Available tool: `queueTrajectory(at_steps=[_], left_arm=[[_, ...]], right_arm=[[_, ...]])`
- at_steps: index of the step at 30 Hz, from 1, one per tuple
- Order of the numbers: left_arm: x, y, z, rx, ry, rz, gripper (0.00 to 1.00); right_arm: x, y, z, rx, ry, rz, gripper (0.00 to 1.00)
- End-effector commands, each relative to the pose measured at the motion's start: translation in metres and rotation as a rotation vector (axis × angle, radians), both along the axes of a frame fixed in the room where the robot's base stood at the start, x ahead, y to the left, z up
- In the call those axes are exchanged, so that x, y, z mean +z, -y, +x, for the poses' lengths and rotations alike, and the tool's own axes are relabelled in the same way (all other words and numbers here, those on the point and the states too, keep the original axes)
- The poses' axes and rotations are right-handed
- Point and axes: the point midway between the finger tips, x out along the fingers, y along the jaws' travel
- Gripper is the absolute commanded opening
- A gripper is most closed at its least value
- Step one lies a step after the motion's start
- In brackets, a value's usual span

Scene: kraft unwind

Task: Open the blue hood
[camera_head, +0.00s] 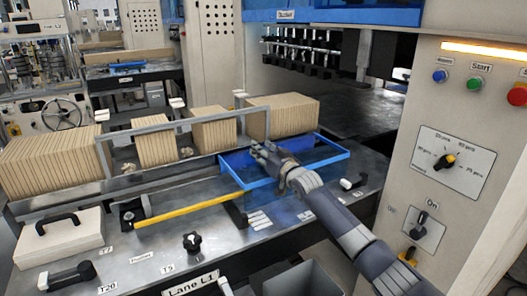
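A blue hood (328,161), see-through with a bright blue frame, sits on the metal deck at the centre right. A darker blue panel shows inside or behind its frame. My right arm reaches in from the lower right, across the hood's front. My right gripper (264,154) is over the hood, near its middle. I cannot tell whether its fingers touch the hood or how far apart they are. The arm hides part of the hood's front. My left gripper is not in view.
A yellow bar (185,212) and a black knob (192,243) are on the deck. A control panel (455,160) with buttons and switches rises at right. A grey bin (302,281) is below.

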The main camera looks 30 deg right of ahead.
Motion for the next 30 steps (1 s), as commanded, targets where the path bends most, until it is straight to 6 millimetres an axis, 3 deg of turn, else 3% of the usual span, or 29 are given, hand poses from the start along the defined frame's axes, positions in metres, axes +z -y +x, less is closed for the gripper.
queueTrajectory(at_steps=[8,24,30], left_arm=[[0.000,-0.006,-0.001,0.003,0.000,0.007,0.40],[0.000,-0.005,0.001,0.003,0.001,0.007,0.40],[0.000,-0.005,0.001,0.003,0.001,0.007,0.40]], right_arm=[[-0.002,0.000,-0.012,0.001,-0.002,0.000,0.35],[-0.002,0.003,-0.100,0.000,-0.002,-0.001,0.35],[-0.001,0.004,-0.116,0.000,-0.001,0.000,0.35]])
